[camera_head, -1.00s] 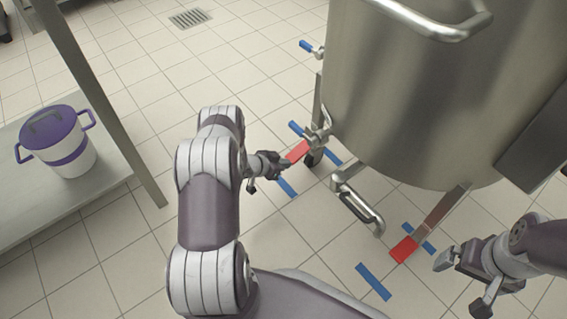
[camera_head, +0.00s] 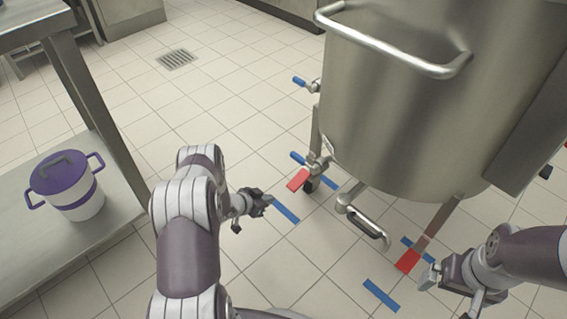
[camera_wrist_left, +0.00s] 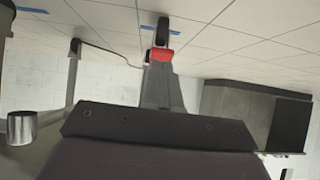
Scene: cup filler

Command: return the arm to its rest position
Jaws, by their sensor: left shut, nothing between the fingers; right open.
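My left arm (camera_head: 187,220) reaches in from the lower left of the head view, bent at the elbow. Its gripper (camera_head: 256,212) is shut and empty above the tiled floor, left of the steel kettle (camera_head: 400,110) and apart from it. My right gripper (camera_head: 452,290) is open and empty at the lower right, near the red end (camera_head: 408,261) of a kettle leg. In the left wrist view, a red piece (camera_wrist_left: 163,53) shows near a dark wheel.
A purple-and-white lidded pot (camera_head: 75,190) stands on a steel shelf (camera_head: 90,240) at the left, with a table leg (camera_head: 95,110) beside it. Blue floor strips (camera_head: 381,295) lie around the kettle. A spout (camera_head: 368,228) juts from its base. Tiled floor between shelf and kettle is clear.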

